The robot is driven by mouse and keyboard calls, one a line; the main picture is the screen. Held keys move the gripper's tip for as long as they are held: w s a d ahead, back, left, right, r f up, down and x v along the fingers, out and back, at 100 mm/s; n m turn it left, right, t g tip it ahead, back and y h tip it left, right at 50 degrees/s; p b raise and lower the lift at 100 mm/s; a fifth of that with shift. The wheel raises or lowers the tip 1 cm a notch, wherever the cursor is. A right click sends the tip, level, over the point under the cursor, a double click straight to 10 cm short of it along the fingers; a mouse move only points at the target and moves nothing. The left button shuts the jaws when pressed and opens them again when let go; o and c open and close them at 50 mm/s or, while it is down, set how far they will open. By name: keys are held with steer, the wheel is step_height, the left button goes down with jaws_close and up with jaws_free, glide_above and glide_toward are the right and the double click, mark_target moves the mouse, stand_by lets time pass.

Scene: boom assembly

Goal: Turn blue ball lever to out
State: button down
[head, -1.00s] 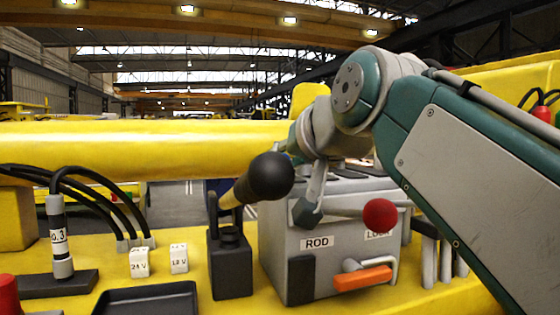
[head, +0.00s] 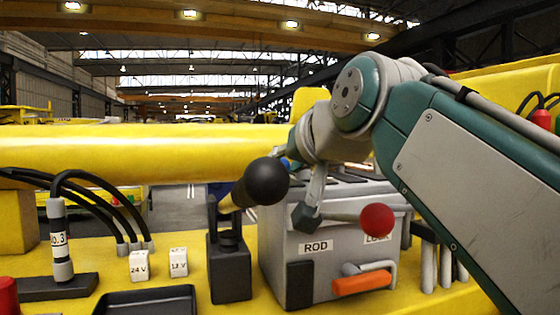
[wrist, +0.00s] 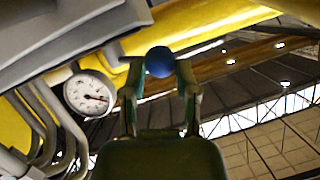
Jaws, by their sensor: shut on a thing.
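The blue ball (wrist: 159,61) of the lever sits between the fingertips of my gripper (wrist: 160,72) in the wrist view. The fingers touch it from both sides, so my gripper is shut on it. The lever's rod and pivot are hidden in that view. In the head view my wrist reaches behind the black ball (head: 265,181) and over the grey box (head: 330,225). My fingers are mostly hidden there, and I cannot make out the blue ball's lever or its position.
A red ball lever (head: 377,220) and an orange handle (head: 362,281) are on the grey box front, beside a ROD label. A black tray (head: 150,301) lies at front left. A round gauge (wrist: 90,94) and grey pipes (wrist: 50,120) are left of my gripper in the wrist view.

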steer(key=shift+w+f, duration=0.35)
steer(key=shift+f, duration=0.3)
steer(key=c, duration=0.7)
jaws_free()
steer(key=o, duration=0.4)
steer(key=shift+w, duration=0.3)
steer(key=shift+s+d+r, duration=0.1)
steer(key=shift+s+r, duration=0.2)
steer(key=v, duration=1.1)
steer(key=shift+s, duration=0.3)
